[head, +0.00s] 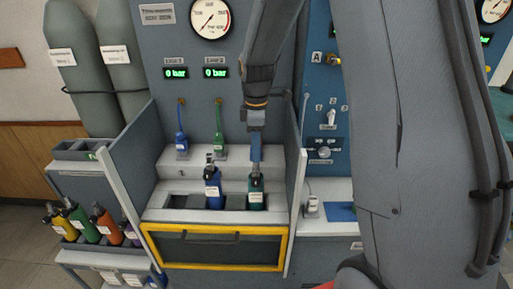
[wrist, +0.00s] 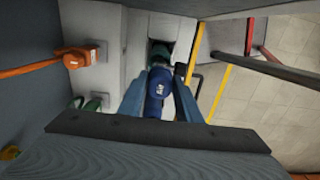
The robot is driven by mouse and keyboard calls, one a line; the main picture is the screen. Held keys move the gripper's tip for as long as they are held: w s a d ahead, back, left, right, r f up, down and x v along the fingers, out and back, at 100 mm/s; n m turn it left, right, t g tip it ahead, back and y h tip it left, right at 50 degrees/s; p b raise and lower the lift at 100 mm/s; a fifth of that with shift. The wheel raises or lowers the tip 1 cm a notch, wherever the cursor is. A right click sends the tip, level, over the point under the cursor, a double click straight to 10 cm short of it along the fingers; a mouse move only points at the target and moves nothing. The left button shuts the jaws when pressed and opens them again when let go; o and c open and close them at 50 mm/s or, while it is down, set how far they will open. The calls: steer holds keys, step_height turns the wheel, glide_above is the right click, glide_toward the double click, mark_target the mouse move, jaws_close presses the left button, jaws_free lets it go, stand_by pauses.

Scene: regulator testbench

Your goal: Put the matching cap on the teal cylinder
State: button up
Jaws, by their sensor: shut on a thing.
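The teal cylinder (head: 257,197) stands upright in the right part of the bench slot, with a white label on its front. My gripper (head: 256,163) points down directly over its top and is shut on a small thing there. The fingers hide most of that thing, and I cannot tell whether it touches the cylinder. In the wrist view a dark blue rounded piece with a white mark (wrist: 157,90) shows between my fingers. I cannot tell whether it is held or lies behind them. A teal shape (wrist: 160,49) shows just past the fingertips.
A blue cylinder (head: 213,190) stands close to the left of the teal one. Blue (head: 182,141) and green (head: 219,147) hose connectors hang behind; an orange connector (wrist: 80,60) shows in the wrist view. Side panels and a yellow front frame (head: 215,267) bound the bench.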

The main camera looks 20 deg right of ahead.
steer(key=shift+f+b, duration=0.75)
steer(key=shift+f, duration=1.2)
stand_by(1.0)
steer(key=o, duration=1.1)
steer(key=shift+r, duration=0.1)
step_height(320, 180, up, 8)
steer(key=shift+f+b, duration=0.15)
steer(key=shift+b, duration=1.05)
